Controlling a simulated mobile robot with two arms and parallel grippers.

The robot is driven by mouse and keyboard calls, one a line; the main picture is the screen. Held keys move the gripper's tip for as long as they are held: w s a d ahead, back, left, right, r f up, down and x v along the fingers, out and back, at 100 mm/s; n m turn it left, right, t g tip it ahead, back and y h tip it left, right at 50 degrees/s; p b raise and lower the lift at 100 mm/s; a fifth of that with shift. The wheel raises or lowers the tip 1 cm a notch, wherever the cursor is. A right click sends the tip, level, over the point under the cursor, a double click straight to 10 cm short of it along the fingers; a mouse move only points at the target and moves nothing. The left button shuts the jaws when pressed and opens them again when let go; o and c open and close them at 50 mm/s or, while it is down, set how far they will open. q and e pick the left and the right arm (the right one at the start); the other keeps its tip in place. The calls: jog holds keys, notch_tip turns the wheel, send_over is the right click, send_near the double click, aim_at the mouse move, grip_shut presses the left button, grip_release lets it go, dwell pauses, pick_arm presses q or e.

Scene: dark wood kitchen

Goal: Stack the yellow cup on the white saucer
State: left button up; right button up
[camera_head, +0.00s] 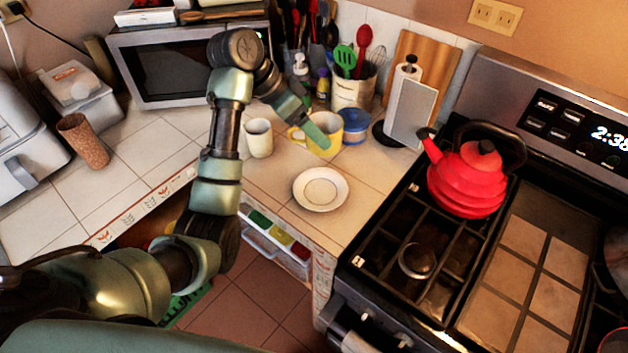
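The yellow cup (335,128) stands on the tiled counter behind the white saucer, its handle toward the left. The white saucer (320,188) lies flat and empty near the counter's front edge. My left gripper (317,138) reaches down from the upper left at the yellow cup and covers part of it. Its fingers overlap in this view, so I cannot tell whether they are apart or touching the cup. My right gripper is out of view.
A white cup (258,138) stands left of the yellow cup, and a blue container (355,128) sits close on its right. A utensil crock (352,93) is behind. The stove with a red kettle (467,180) is at right. Counter around the saucer is clear.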

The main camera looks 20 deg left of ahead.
pick_arm(q)
notch_tip(320, 180, down, 16)
jog(key=p, duration=0.3)
jog(key=shift+r, duration=0.25)
jog(key=shift+f, duration=0.35)
jog(key=shift+f, duration=0.1)
jog(key=shift+f, duration=0.4)
jog(key=o, duration=1.7)
jog(key=shift+c, duration=0.2)
